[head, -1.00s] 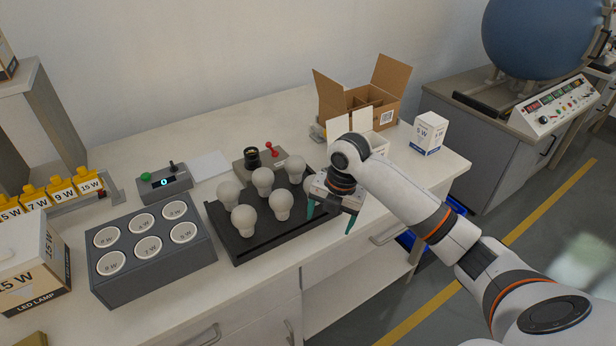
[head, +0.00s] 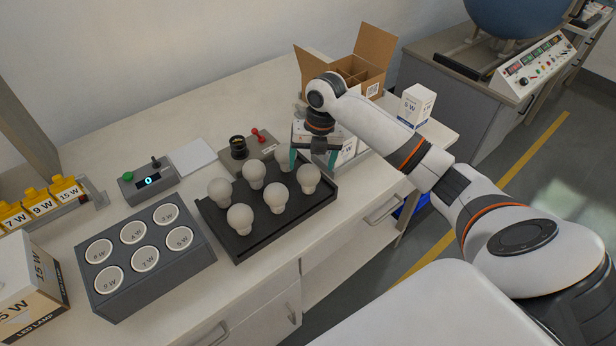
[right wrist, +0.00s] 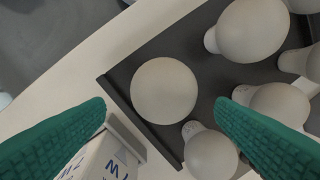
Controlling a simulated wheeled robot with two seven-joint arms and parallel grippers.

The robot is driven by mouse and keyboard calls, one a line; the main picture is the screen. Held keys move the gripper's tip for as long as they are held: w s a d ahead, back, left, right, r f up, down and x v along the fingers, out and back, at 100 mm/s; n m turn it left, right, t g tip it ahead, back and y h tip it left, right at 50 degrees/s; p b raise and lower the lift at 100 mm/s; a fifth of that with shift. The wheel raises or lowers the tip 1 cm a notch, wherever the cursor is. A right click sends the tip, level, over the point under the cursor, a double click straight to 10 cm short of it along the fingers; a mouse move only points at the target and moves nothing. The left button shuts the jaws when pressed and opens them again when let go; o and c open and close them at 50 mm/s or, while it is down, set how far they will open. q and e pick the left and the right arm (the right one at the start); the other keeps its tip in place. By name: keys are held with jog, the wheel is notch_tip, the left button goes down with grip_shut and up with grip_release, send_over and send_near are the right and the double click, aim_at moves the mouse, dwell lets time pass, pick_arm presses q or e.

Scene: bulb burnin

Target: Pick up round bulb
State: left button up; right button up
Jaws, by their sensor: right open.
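Several white round bulbs stand on a black tray (head: 246,248) in the middle of the bench. The front-right bulb (head: 308,178) is nearest my right gripper (head: 312,162). The gripper is open and empty, pointing down above and just behind this bulb, at the tray's right end. In the right wrist view, one round bulb (right wrist: 164,90) shows from above near the tray corner, between the spread green fingers (right wrist: 160,106) and a little beyond their tips. Another bulb (right wrist: 210,154) is beside the right finger. I see no contact. My left gripper is out of view.
A grey block with labelled round sockets (head: 150,290) stands left of the tray. A socket tester with a red lever (head: 236,165) is behind it. A white box (head: 347,151) stands close to the gripper, and an open carton (head: 372,50) behind.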

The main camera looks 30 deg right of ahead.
aim_at(308, 175)
jog(key=f, duration=0.2)
jog(key=a+f+p, duration=0.1)
jog(key=f, duration=0.1)
jog(key=shift+f, duration=0.45)
jog(key=shift+c, duration=0.4)
jog(key=c, duration=1)
